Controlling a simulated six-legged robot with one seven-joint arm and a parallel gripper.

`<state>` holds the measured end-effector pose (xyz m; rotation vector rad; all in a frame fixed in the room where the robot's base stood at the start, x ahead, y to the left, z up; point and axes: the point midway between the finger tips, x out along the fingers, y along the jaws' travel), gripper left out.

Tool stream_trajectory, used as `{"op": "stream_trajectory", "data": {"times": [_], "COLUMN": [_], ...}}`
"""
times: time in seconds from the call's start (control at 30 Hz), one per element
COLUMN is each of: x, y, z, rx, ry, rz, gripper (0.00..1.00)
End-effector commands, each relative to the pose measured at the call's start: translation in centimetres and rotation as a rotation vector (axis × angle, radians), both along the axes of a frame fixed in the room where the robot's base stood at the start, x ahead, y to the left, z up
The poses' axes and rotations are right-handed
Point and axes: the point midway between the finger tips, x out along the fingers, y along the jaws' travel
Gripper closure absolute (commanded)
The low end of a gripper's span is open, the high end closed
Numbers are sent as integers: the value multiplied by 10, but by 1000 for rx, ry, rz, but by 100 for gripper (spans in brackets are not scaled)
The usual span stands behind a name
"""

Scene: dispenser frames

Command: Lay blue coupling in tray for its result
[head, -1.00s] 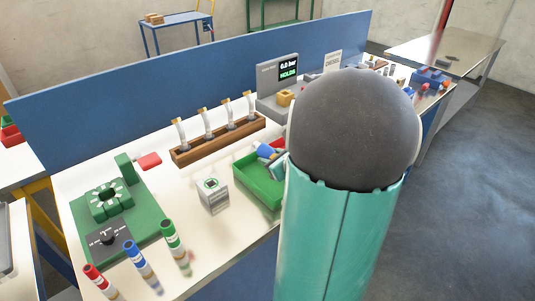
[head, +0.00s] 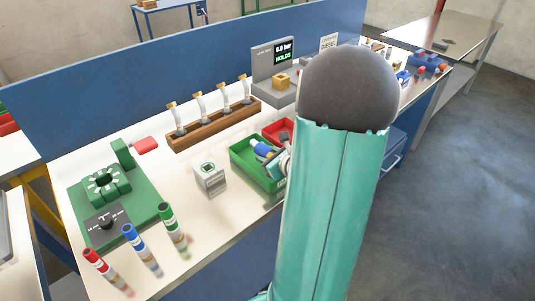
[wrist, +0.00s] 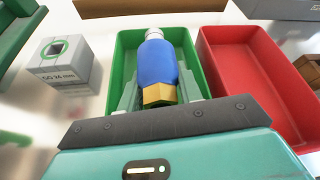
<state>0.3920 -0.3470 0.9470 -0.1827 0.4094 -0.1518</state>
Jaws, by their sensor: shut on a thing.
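The blue coupling (wrist: 157,62) has a blue sleeve, a silver tip and a brass hex end. My gripper (wrist: 157,95) is shut on it near the brass end, in the wrist view. The coupling lies lengthwise over the green tray (wrist: 122,48), inside its outline; whether it touches the floor is hidden. In the head view the coupling (head: 260,147) shows at the green tray (head: 240,160), with my arm covering part of it. The red tray (wrist: 210,45) stands to the right and looks empty. The leak tester's screen (head: 284,52) reads "0.0 bar" and "HOLDS".
A grey box marked with a green ring (wrist: 63,62) stands left of the green tray. A wooden rack (head: 215,125) with several white-sleeved pieces is behind. A green fixture (head: 108,190) and three striped markers stand at the left. A blue panel (head: 180,75) closes the back.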

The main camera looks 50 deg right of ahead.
Motion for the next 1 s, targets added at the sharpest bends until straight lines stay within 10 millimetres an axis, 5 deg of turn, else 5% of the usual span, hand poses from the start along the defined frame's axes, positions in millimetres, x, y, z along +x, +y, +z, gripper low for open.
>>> {"op": "stream_trajectory", "data": {"times": [0.03, 0.17, 0.2, 0.3, 0.67, 1.0], "x": [-5, -6, -6, -6, -10, -63], "y": [4, 4, 4, 4, 4, 12], "z": [-13, -14, -14, -14, -13, 17], "rx": [20, 20, 20, 20, 19, 7], "ry": [28, 29, 29, 30, 31, 18], "rz": [-3, -3, -4, -4, -5, -8], "gripper": [100, 100, 57, 39, 39, 39]}}
